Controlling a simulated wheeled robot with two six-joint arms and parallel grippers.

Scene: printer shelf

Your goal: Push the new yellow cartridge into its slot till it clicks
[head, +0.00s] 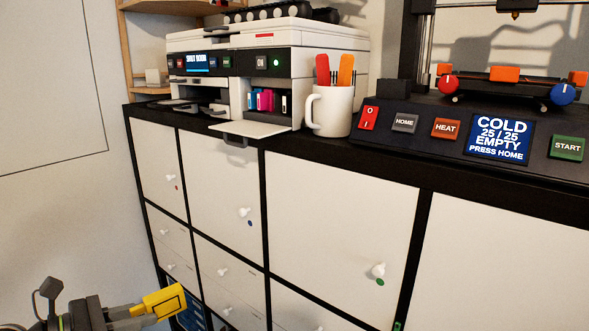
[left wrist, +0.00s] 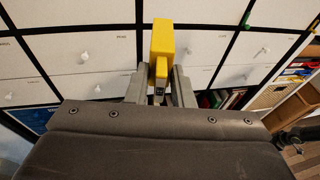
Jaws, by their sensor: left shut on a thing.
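The yellow cartridge (head: 165,302) is held in my left gripper (head: 139,311), low at the bottom left of the head view, in front of the cabinet and well below its top. In the left wrist view the cartridge (left wrist: 162,45) sticks out between the two fingers of the left gripper (left wrist: 160,82). The white printer (head: 265,60) stands on the cabinet top with its front door (head: 250,129) folded down. Inside the open bay are a blue, a magenta and a black-and-white cartridge (head: 265,100). Whether a slot beside them is empty is too small to tell. My right gripper is not in view.
A white mug (head: 331,110) with red and orange tools stands just right of the printer bay. A dark machine with a control panel (head: 475,130) fills the cabinet top farther right. White cabinet doors (head: 340,210) with small knobs face me. A wooden shelf (head: 127,50) stands behind at left.

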